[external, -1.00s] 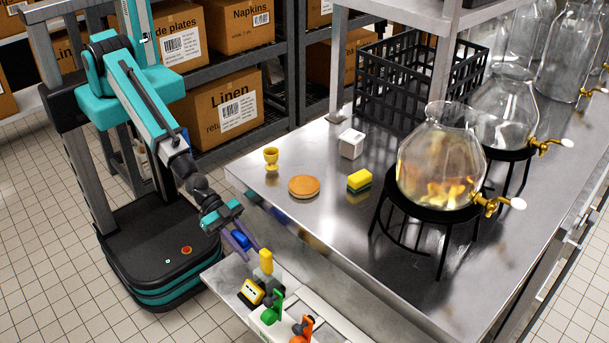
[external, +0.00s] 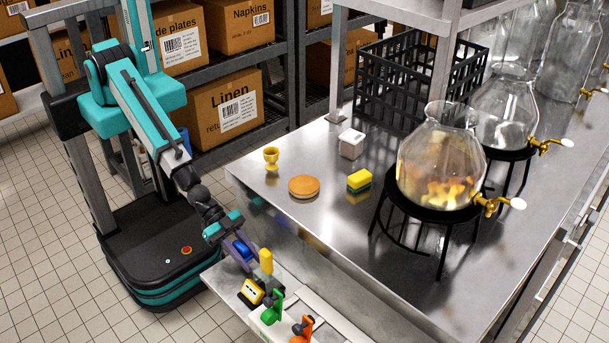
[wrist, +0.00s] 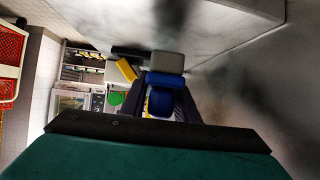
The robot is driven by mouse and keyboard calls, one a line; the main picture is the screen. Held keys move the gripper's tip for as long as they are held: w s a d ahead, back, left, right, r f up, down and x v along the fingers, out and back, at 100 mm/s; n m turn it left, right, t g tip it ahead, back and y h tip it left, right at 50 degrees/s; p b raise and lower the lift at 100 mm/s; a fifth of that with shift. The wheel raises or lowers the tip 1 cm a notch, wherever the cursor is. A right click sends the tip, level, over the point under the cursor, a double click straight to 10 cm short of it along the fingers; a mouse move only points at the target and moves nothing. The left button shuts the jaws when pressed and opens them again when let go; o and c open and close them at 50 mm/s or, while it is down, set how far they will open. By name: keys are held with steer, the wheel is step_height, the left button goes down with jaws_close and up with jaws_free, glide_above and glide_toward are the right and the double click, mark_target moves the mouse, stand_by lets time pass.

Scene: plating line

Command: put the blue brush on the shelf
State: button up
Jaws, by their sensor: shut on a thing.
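My gripper (external: 238,250) is shut on the blue brush (external: 243,249) and holds it at the left end of the low shelf (external: 216,276), beside the table's front. I cannot tell whether the brush touches the shelf. In the wrist view the blue brush (wrist: 165,104) sits between the fingers, with a pale grey block (wrist: 167,65) just beyond it. Whether that block is part of the brush is unclear. The gripper fingers hide part of the brush.
On the shelf, close to my gripper, stand a yellow-handled item (external: 266,262), a black-and-yellow item (external: 251,292), a green item (external: 273,308) and an orange item (external: 303,328). The steel table (external: 310,235) rises behind, carrying a yellow cup (external: 271,158) and a sponge (external: 359,180).

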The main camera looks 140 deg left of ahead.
mark_target(237, 248)
steer(key=shift+f+b, duration=0.4)
steer(key=shift+f, duration=1)
steer(key=shift+f, duration=0.1)
steer(key=o, duration=1.2)
steer(key=shift+c, duration=0.2)
steer(key=shift+r, duration=0.2)
steer(key=shift+v, duration=1.5)
steer(key=p+v, duration=0.1)
steer(key=v, duration=0.2)
steer(key=shift+r+p, duration=0.15)
steer(key=shift+p, duration=0.25)
steer(key=p+v, duration=0.5)
steer(key=p, duration=0.3)
steer(key=shift+s+r+p, duration=0.1)
steer(key=shift+s+p, duration=0.3)
